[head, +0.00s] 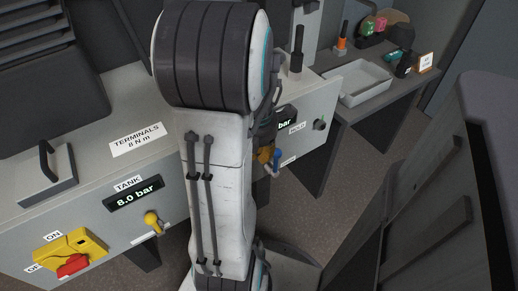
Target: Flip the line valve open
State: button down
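A blue valve handle (276,161) shows just right of my arm, on the front of the grey cabinet. A yellow-orange part (265,154) sits beside it, partly hidden by my arm. No label readable here tells me for certain which valve is the line valve. A second, yellow valve handle (153,221) is under the tank display (134,197), which reads 8.0 bar. Dark parts that seem to be my gripper (264,137) show beside the arm, close above the blue handle. My arm hides most of it, so its fingers and any contact are unclear.
A yellow switch box (71,250) with a red handle (73,265) is at lower left. A black handle (46,160) stands on the cabinet top. A grey tray (358,84) is on the right bench. A dark grey structure (485,150) fills the right side. Floor shows between.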

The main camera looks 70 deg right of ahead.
aim_at(276, 163)
jog(key=s+d+f+b, duration=0.1)
jog(key=d+f+b, duration=0.1)
jog(key=d+f, duration=0.2)
jog(key=shift+s+f, duration=0.25)
jog(key=shift+f, duration=0.5)
